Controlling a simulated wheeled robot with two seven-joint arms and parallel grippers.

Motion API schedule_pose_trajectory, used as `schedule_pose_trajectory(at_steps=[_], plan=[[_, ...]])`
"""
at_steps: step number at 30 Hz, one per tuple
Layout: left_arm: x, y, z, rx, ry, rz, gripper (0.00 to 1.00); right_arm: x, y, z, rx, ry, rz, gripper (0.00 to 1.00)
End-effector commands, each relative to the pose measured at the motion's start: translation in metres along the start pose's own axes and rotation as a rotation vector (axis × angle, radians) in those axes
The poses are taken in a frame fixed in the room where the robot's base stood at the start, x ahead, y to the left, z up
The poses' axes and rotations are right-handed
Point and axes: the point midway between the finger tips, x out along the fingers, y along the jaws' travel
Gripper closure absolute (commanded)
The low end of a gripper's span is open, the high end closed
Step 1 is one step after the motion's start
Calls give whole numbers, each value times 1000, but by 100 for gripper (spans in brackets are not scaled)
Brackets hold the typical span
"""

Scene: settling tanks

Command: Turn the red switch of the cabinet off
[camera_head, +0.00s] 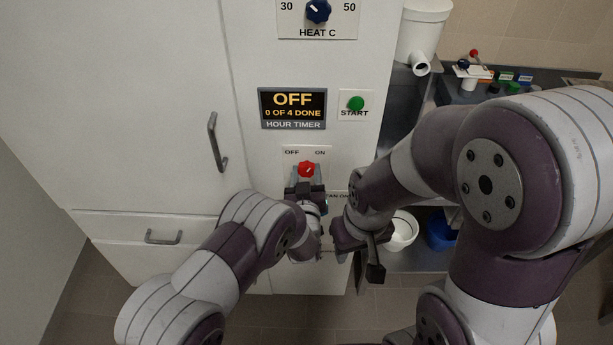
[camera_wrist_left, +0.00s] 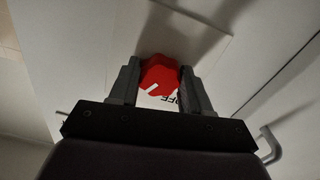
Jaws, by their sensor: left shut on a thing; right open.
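The red switch (camera_head: 306,169) is a small red knob on the white cabinet (camera_head: 345,60), under a plate lettered OFF on the left and ON on the right. It also shows in the left wrist view (camera_wrist_left: 160,73), between the two dark fingers, with part of the OFF lettering beside it. My left gripper (camera_head: 306,181) is shut on this knob. A white pointer line shows on the knob, but which label it points to is hard to tell. My right gripper (camera_head: 357,262) is open and empty, low in front of the cabinet and to the right of my left gripper.
Above the switch are an hour timer display (camera_head: 293,108) reading OFF and 0 OF 4 DONE, a green start button (camera_head: 355,103) and a blue heat knob (camera_head: 318,11). A door handle (camera_head: 217,142) stands out on the left. A metal bench with a white bowl (camera_head: 401,232) is right.

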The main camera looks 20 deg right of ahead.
Motion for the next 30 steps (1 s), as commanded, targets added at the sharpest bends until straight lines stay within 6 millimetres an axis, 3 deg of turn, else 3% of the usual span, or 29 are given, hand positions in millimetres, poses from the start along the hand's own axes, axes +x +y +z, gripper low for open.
schedule_pose_trajectory(at_steps=[30], plan=[[0, 1, 5, -899, 1, 0, 83, 114, 0, 14, 0, 0, 0, 57]])
